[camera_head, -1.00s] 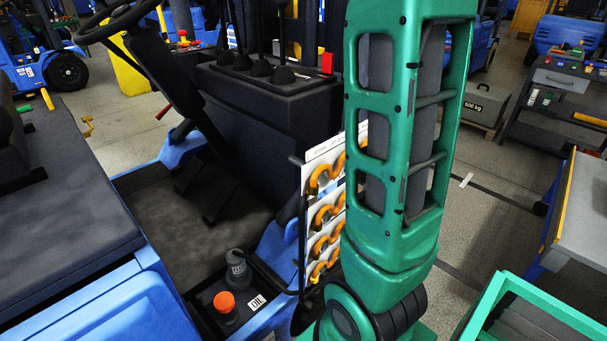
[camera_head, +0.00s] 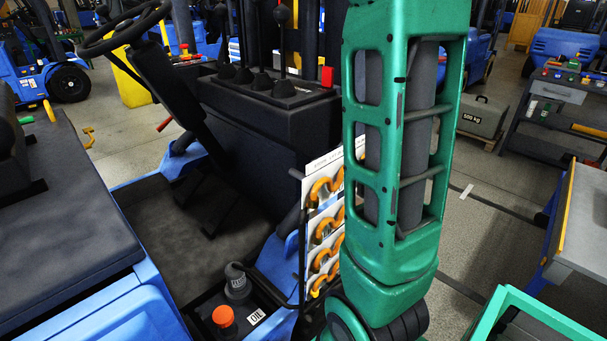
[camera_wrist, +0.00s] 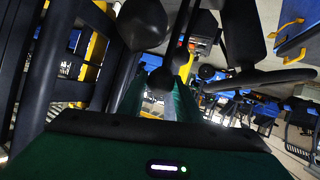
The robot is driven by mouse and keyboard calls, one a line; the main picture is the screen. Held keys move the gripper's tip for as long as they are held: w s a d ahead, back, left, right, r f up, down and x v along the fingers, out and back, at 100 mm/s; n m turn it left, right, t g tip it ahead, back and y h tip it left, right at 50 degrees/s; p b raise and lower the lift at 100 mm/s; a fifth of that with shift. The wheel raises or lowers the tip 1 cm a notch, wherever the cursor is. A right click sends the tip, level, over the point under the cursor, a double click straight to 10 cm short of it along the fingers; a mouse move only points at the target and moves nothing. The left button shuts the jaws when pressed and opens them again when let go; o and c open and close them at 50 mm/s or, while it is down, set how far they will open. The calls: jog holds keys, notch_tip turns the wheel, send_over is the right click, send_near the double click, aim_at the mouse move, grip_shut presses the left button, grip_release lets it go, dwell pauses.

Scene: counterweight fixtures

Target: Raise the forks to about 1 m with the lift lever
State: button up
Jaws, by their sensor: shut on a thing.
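The forklift has a row of black levers (camera_head: 283,50) rising from the dark console (camera_head: 290,98). Round black knobs top some of them. I cannot tell which is the lift lever. In the wrist view, my gripper (camera_wrist: 158,92) reaches in with its two green fingers around a black ball knob (camera_wrist: 160,80) and is shut on it. A larger-looking black knob (camera_wrist: 143,24) stands close to the camera, just beyond the fingers. In the head view my gripper is out of the picture. The forks do not show.
The steering wheel (camera_head: 121,30) is left of the levers. A card rack (camera_head: 325,225) with orange hooks stands near my arm. A 500 kg weight (camera_head: 484,116) and a grey-topped table (camera_head: 590,215) are at the right.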

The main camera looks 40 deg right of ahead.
jog(key=shift+f, duration=0.1)
jog(key=o, duration=0.9)
jog(key=v, duration=1)
jog(key=shift+s, duration=0.1)
